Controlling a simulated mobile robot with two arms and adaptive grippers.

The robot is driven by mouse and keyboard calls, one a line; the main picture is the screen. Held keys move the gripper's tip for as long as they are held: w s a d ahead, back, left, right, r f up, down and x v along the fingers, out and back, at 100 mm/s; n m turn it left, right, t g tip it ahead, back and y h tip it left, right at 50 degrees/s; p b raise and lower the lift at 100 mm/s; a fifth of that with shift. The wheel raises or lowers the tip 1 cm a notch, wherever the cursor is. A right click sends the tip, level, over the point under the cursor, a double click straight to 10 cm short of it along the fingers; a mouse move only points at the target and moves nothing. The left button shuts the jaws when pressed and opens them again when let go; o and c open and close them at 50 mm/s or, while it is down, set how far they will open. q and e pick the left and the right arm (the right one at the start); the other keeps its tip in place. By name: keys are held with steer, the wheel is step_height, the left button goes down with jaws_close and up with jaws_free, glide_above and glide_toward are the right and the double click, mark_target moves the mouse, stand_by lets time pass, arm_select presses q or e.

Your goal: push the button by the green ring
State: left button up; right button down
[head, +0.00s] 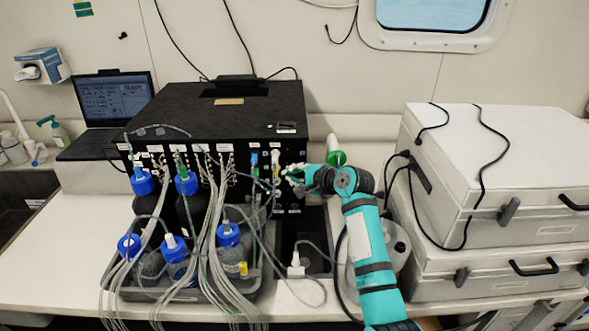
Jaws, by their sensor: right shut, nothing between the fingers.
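The black box (200,115) stands on the white counter, its front panel covered with labels, fittings and tubes. My right arm reaches up from the lower right. My right gripper (290,176) is shut and empty at the right end of that front panel. I cannot tell whether it touches the panel. A green round part (336,158) with a white tube shows just behind my right wrist, beside the box; I cannot tell whether it is the green ring. No button can be made out; the gripper hides part of the panel. My left gripper is not in view.
A grey tray (200,296) of blue-capped bottles with many clear tubes stands before the box. Stacked white cases (500,175) with dark cables stand at right. A white plug (295,268) lies below my gripper. A laptop (115,98) is at left.

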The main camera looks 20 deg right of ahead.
steer(key=shift+w+d, duration=0.1)
steer(key=shift+w, duration=0.3)
stand_by(0.3)
steer(key=shift+r+p, duration=0.1)
steer(key=shift+p, duration=0.2)
steer(key=shift+s+p, duration=0.45)
steer(key=shift+p, duration=0.2)
steer(key=s+a+p, duration=0.2)
steer(key=s+p, duration=0.3)
steer(key=shift+s, duration=0.4)
